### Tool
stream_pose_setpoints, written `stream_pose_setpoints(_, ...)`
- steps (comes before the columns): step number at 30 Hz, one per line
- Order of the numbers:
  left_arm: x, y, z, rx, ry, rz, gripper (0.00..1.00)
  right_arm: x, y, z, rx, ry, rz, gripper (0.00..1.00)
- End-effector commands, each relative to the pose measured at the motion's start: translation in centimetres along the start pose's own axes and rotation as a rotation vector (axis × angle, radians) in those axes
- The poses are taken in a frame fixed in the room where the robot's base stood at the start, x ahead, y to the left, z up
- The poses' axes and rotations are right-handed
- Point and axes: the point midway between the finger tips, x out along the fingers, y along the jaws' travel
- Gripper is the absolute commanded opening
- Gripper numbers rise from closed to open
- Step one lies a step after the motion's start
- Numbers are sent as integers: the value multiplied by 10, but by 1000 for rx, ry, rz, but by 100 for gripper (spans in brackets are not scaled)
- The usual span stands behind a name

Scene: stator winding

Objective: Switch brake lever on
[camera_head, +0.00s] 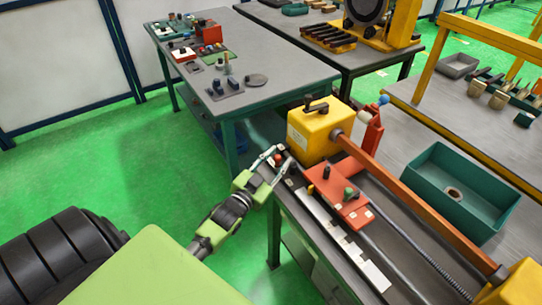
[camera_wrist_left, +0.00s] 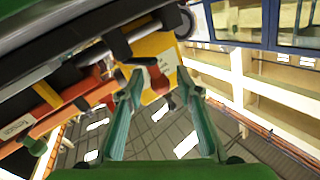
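A yellow box (camera_head: 312,132) stands at the left end of the winding machine, with a black lever-like handle (camera_head: 317,105) on top. Which part is the brake lever I cannot tell for certain. My left gripper (camera_head: 276,158) is beside the machine's left end, below and left of the yellow box. A small dark and red part (camera_head: 278,159) shows between its fingers. Contact is unclear. My right gripper is out of view.
A teal bin (camera_head: 460,190) lies to the right. A grey table (camera_head: 275,67) with parts stands behind. Green floor is open at left.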

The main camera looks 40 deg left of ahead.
Motion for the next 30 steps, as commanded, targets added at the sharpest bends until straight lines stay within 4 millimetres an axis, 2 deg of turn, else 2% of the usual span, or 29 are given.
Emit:
stream_pose_setpoints(5, -27, 1, 1, 0, -3, 1, 33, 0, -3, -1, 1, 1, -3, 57)
stream_pose_setpoints(12, -79, 1, 2, -1, -5, 1, 33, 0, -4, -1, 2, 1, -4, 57)
stream_pose_setpoints(18, -107, 0, 1, -1, -3, 0, 33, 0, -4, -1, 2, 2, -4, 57)
stream_pose_setpoints(23, -116, 0, 0, -1, 0, 0, 33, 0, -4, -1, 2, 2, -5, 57)
stream_pose_setpoints(30, -117, 0, 0, -1, 0, 0, 33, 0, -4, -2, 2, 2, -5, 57)
